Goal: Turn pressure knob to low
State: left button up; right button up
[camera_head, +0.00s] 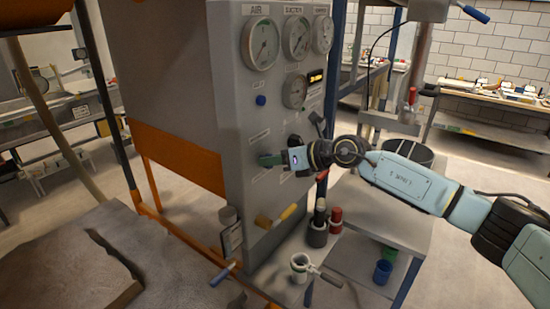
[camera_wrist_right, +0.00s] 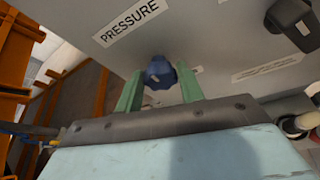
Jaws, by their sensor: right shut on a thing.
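The blue pressure knob (camera_wrist_right: 159,72) sits on the grey panel below the PRESSURE label (camera_wrist_right: 130,22) in the right wrist view. My right gripper (camera_wrist_right: 160,85) has its green fingers on either side of the knob and is shut on it. In the head view my right gripper (camera_head: 270,160) reaches the grey panel (camera_head: 225,110) from the right and hides the knob. I cannot read the knob's setting or any low mark. My left gripper is not in view.
A black knob (camera_wrist_right: 290,17) is close to the right of the gripper. Gauges (camera_head: 262,43) and another blue knob (camera_head: 261,100) are higher on the panel. Bottles (camera_head: 318,226) stand on the side shelf.

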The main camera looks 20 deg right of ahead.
jog(key=o, duration=1)
jog(key=b+v, duration=0.3)
jog(key=v, duration=1)
jog(key=shift+s+d+r, duration=0.1)
jog(key=shift+s+r, duration=0.05)
